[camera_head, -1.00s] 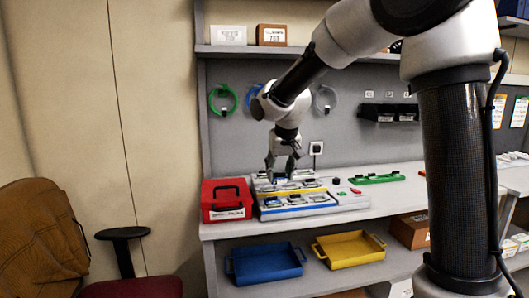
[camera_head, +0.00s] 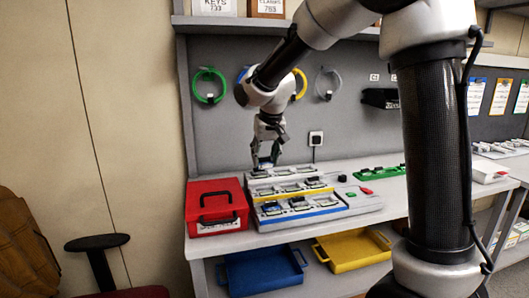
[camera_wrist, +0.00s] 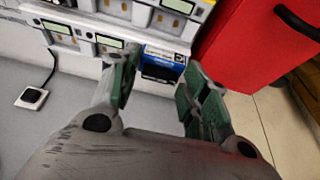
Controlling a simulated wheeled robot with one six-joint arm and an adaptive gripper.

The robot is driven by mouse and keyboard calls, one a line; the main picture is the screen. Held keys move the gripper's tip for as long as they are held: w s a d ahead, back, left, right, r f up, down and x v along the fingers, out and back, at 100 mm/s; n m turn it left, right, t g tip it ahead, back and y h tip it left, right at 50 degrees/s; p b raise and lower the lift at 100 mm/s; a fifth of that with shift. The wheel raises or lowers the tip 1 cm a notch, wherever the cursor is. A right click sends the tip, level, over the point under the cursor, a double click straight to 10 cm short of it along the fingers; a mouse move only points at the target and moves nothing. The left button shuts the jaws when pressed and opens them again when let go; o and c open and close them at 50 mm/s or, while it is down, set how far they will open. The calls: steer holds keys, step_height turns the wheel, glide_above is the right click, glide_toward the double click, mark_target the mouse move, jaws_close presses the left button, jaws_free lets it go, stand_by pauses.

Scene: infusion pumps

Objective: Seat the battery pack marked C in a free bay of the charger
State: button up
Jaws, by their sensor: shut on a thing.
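My gripper (camera_head: 263,164) is over the back left end of the stepped charger (camera_head: 345,208) on the bench. In the wrist view its two green-padded fingers (camera_wrist: 158,88) stand either side of a blue and black pack (camera_wrist: 163,66), and my gripper is shut on it. A dark piece of the pack (camera_head: 264,162) shows between the fingers in the head view. Its letter is not readable. The charger has several bays in rows with yellow and blue strips, many of them holding units. I cannot tell whether the pack touches the charger.
A red case (camera_head: 202,214) stands close to the charger's left side. A green rack (camera_head: 379,173) lies behind to the right. Blue (camera_head: 262,272) and yellow (camera_head: 353,250) trays sit on the lower shelf.

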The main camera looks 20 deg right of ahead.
steer(key=shift+f, duration=4.2)
steer(key=o, duration=1.2)
steer(key=shift+c, duration=0.2)
steer(key=v, duration=1.2)
